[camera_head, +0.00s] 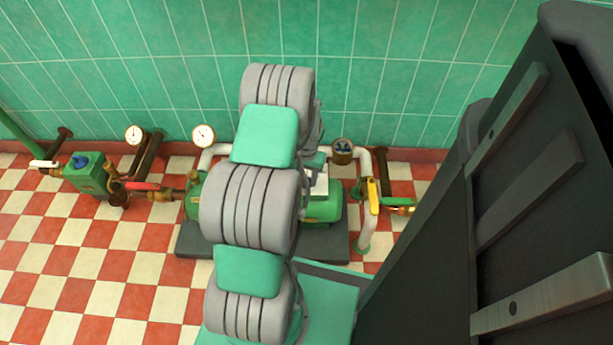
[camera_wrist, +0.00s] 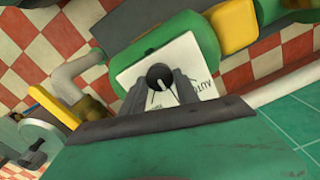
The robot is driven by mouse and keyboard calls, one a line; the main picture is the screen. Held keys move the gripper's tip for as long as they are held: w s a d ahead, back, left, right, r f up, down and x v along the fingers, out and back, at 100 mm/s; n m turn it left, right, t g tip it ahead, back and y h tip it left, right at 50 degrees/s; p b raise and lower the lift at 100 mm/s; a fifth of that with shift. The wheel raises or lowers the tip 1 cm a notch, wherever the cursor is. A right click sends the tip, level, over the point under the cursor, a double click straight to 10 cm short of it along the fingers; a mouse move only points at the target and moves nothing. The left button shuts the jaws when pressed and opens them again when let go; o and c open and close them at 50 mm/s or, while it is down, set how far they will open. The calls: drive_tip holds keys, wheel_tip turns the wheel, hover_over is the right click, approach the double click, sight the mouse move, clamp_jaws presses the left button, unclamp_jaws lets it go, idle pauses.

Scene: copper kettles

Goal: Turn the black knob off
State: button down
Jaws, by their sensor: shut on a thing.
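The black knob (camera_wrist: 160,74) is round and sits on a white plate (camera_wrist: 135,77) with printed lettering, part of which reads AUTO. The plate is fixed to a green pump housing (camera_wrist: 160,37). My gripper (camera_wrist: 161,88) is at the knob, with its two dark grey fingers closed on either side of it. In the head view the white plate (camera_head: 320,182) shows just right of my arm on the green pump (camera_head: 325,207). There the knob and fingertips are hidden or too small to make out. The knob's exact setting is unclear.
Pipework with a yellow-handled valve (camera_head: 373,197) stands right of the pump. Gauges (camera_head: 204,135), a red-handled valve (camera_head: 143,186) and a green box with a blue knob (camera_head: 80,160) stand left. The tiled wall is close behind; checkered floor is clear at front left.

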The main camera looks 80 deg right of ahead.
sight(307, 180)
drive_tip(key=shift+n, duration=0.3)
drive_tip(key=c, duration=0.9)
unclamp_jaws()
wheel_tip(307, 180, up, 8)
drive_tip(key=p, duration=0.3)
drive_tip(key=shift+f, duration=0.1)
